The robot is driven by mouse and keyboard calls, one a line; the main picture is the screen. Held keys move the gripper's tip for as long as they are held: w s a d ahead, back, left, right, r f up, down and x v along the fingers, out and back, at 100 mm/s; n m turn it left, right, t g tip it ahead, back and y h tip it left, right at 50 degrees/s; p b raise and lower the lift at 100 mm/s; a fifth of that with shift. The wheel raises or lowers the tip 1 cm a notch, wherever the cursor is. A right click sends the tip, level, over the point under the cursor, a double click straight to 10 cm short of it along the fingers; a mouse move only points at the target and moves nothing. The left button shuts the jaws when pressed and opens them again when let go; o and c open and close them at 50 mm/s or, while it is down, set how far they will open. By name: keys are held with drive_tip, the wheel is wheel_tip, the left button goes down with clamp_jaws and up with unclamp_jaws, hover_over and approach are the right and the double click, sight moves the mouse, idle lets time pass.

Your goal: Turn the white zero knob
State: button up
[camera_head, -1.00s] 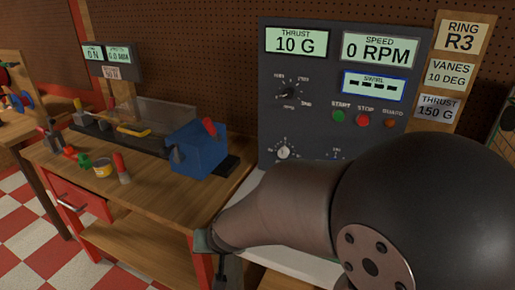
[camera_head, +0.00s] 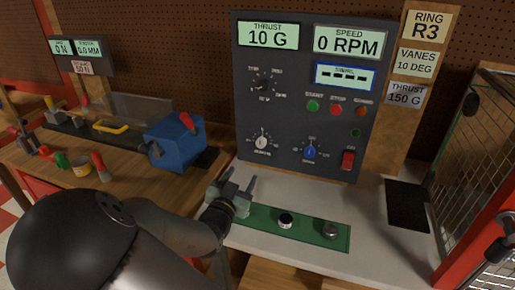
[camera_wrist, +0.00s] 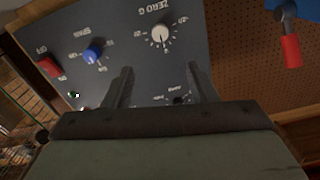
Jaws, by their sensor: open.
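The white zero knob (camera_head: 262,142) is on the lower left of the dark grey control panel (camera_head: 296,85). It also shows in the wrist view (camera_wrist: 160,34), upside down, with a "ZERO G" label and a scale around it. My gripper (camera_head: 238,182) is in front of the panel, below and slightly left of the knob, with its fingers apart and nothing between them. In the wrist view the fingers (camera_wrist: 160,70) frame the panel, with the knob beyond their tips. The gripper does not touch the knob. The thrust display (camera_head: 268,35) reads 10 G.
A blue knob (camera_head: 310,152) and a red switch (camera_head: 348,160) are right of the white knob. A black selector knob (camera_head: 263,84) is above it. A green plate (camera_head: 262,219) bearing two round pieces lies on the bench below. A blue vise-like block (camera_head: 174,141) stands left.

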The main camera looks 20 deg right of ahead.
sight(260, 145)
drive_tip(key=p+x, duration=0.1)
drive_tip(key=x, duration=1.4)
drive_tip(key=shift+f, duration=0.1)
drive_tip(key=c, duration=1)
